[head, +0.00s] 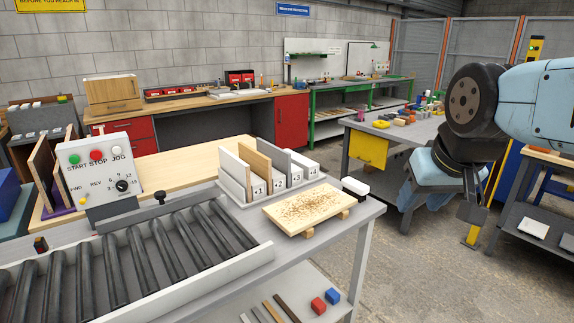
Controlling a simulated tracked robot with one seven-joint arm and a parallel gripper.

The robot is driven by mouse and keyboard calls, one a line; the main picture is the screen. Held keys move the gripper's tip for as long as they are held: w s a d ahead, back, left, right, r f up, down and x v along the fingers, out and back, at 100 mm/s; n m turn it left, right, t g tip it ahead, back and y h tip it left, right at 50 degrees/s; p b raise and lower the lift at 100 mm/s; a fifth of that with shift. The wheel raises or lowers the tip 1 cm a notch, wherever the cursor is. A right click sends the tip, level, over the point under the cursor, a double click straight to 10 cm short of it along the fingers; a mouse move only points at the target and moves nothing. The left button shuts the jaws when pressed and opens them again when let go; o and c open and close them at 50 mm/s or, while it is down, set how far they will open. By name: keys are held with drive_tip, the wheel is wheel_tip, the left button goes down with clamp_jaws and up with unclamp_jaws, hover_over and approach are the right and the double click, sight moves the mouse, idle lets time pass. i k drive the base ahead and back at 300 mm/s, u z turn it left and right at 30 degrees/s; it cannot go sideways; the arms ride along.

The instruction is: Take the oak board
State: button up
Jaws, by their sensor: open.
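A wood-brown board (250,160), which looks like the oak board, stands on edge in a light rack (237,196) on the grey table. A white board (232,167) stands to its left, and a grey board (275,160) and another pale one (294,163) to its right. The neighbours hide much of its faces. My gripper (473,211) hangs at the right, pointing down, well clear of the rack and beyond the table's right end. It is open; nothing shows in it.
A pale board with brown specks (303,209) lies on small blocks in front of the rack. A white-topped block (355,187) sits at the table's right corner. A roller conveyor (130,265) and control box (101,168) are at left.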

sight(260, 164)
drive_tip(key=u, duration=0.5)
drive_tip(key=i, duration=0.15)
drive_tip(key=z, duration=2.5)
drive_tip(key=k, duration=1.55)
drive_tip(key=u, duration=1.55)
drive_tip(key=i, duration=1)
drive_tip(key=z, duration=0.1)
